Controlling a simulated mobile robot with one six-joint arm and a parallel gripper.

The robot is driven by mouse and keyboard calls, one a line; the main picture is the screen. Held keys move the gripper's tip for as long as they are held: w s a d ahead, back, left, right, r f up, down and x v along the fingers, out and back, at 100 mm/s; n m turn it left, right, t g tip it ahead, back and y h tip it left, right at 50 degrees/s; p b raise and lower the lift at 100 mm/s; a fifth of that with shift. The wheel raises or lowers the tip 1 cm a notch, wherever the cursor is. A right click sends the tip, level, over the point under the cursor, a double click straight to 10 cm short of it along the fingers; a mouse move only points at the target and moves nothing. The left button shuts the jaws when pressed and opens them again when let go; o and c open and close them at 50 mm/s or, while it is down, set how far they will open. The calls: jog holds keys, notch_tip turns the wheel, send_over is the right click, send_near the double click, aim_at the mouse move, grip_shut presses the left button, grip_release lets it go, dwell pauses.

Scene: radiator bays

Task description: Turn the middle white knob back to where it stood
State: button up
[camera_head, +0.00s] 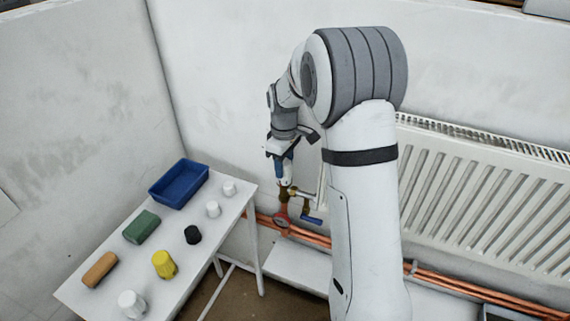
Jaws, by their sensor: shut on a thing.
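My gripper (283,170) points down at the pipework beside the left end of the radiator. It is shut on a small white knob (287,180), which sits on top of a brass valve (285,194). The fingers cover most of the knob, so its turn angle and any mark on it cannot be read. No other wall-mounted white knob is clearly visible; my arm hides part of the radiator and pipes.
A white table (165,262) at left holds a blue tray (180,184), several loose white, black and yellow caps, and green and orange blocks. A blue lever (312,220) and a red round part (282,220) sit close below the gripper. Copper pipes (450,283) run under the radiator (485,200).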

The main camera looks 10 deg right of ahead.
jog(key=shift+s+f+n, duration=0.1)
jog(key=shift+n, duration=0.9)
jog(key=o, duration=1)
notch_tip(320, 180, up, 8)
